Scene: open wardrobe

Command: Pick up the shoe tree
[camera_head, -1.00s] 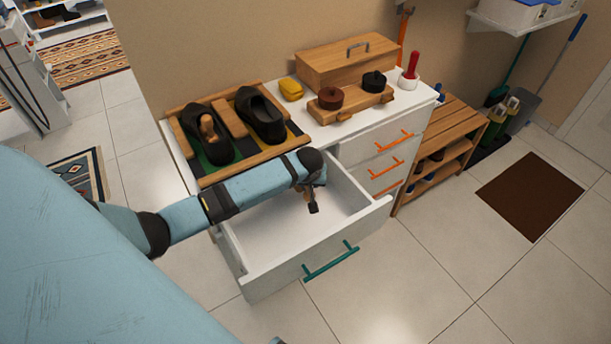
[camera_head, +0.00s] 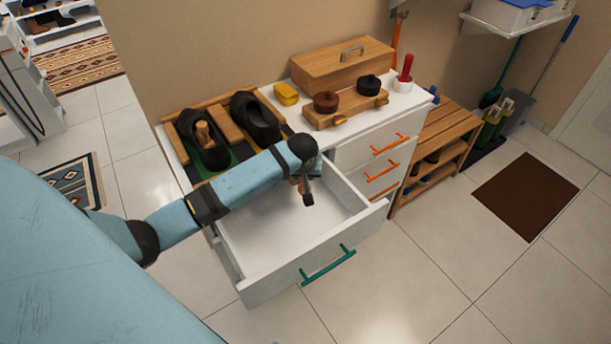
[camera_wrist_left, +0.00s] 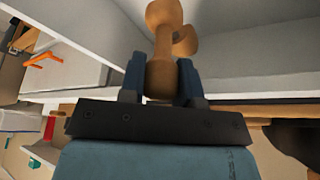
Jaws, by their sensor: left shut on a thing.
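A wooden shoe tree (camera_wrist_left: 165,45) shows between the two fingers of my left gripper (camera_wrist_left: 160,80) in the left wrist view. The gripper is shut on its near end. In the head view my left gripper (camera_head: 306,190) is above the open drawer (camera_head: 265,240), mostly hidden by its wrist, with a bit of the shoe tree beside it. Another wooden shoe tree (camera_head: 203,132) sits inside the left black shoe (camera_head: 212,157) on the dresser top. My right gripper is not in view.
A second black shoe (camera_head: 262,130) stands in the wooden tray. A yellow item (camera_head: 286,94), a wooden holder with two round tins (camera_head: 347,112) and a wooden box (camera_head: 342,70) are on the dresser. The drawer floor looks clear.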

